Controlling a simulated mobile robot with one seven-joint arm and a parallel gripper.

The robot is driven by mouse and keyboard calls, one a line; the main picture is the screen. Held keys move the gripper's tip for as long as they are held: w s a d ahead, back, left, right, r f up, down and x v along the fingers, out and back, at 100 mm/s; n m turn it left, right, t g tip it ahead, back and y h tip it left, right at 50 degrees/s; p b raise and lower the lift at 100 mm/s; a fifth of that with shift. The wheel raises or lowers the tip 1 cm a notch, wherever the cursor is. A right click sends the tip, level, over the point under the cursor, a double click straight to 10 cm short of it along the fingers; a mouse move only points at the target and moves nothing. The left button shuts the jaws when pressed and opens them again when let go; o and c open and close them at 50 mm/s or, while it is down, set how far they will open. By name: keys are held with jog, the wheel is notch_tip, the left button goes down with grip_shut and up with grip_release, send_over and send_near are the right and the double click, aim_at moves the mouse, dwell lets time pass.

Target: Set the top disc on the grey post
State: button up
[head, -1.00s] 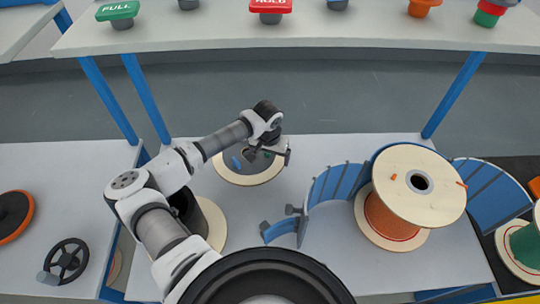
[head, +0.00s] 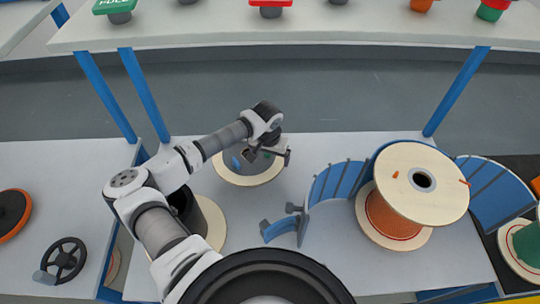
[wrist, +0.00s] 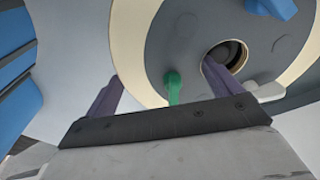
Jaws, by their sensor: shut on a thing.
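The top disc (head: 224,174) is pale with a grey middle and sits under my gripper (head: 268,153) at the middle of the table. In the wrist view the disc (wrist: 133,52) shows a round hole, a green peg, a blue knob and a pale knob. My gripper (wrist: 163,88) is shut on the disc, with one purple finger at the hole and the other by the outer rim. The fingertips are partly hidden. A dark grey post (head: 181,199) stands on a pale base disc (head: 213,224) to the lower left, partly covered by my arm.
A spool with orange winding (head: 383,213) stands to the right, with curved blue guards (head: 338,182) beside it. A shelf (head: 330,28) with coloured buttons runs across the back. A black handwheel (head: 66,259) is on the left table.

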jog(key=shift+f, duration=0.15)
jog(key=o, duration=0.9)
jog(key=shift+s+a+r+p, duration=0.15)
jog(key=shift+r+p, duration=0.55)
jog(key=shift+r, duration=1.15)
jog(key=shift+s+r+p, duration=0.25)
jog(key=shift+r+p, duration=0.5)
jog(key=shift+r, duration=1.1)
jog(key=shift+s+a+r+p, duration=0.15)
jog(key=shift+r+p, duration=0.55)
jog(key=shift+r, duration=1.15)
